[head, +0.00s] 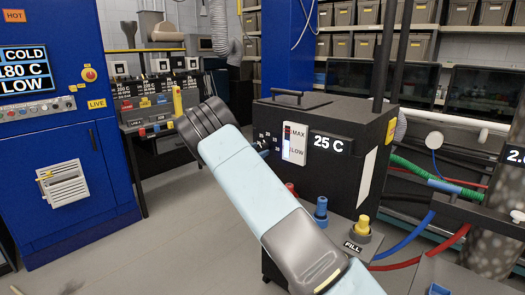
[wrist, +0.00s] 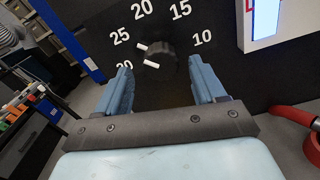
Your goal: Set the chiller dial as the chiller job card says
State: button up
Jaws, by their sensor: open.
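The chiller (head: 330,165) is a dark box in the middle of the head view, with a white "25 C" readout and a MAX/LOW gauge (head: 294,144). Its black dial (wrist: 160,66) shows in the wrist view among the numbers 10, 15, 20, 25 and 30. Two white marks on the dial lie on its left side, toward 25. My gripper (wrist: 166,84) is open and empty, its blue fingers below the dial on either side, apart from it. In the head view my arm hides most of the dial area. No readable chiller job card shows.
A blue cabinet (head: 60,135) stands at the left. Red, blue and yellow fittings (head: 321,208) stand at the chiller's foot, with hoses (head: 410,240) to the right. A white sheet (head: 367,175) on the chiller's side is unreadable. Grey floor is clear at the left front.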

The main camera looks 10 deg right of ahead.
jog(key=shift+x, duration=1.1)
jog(key=shift+c, duration=0.2)
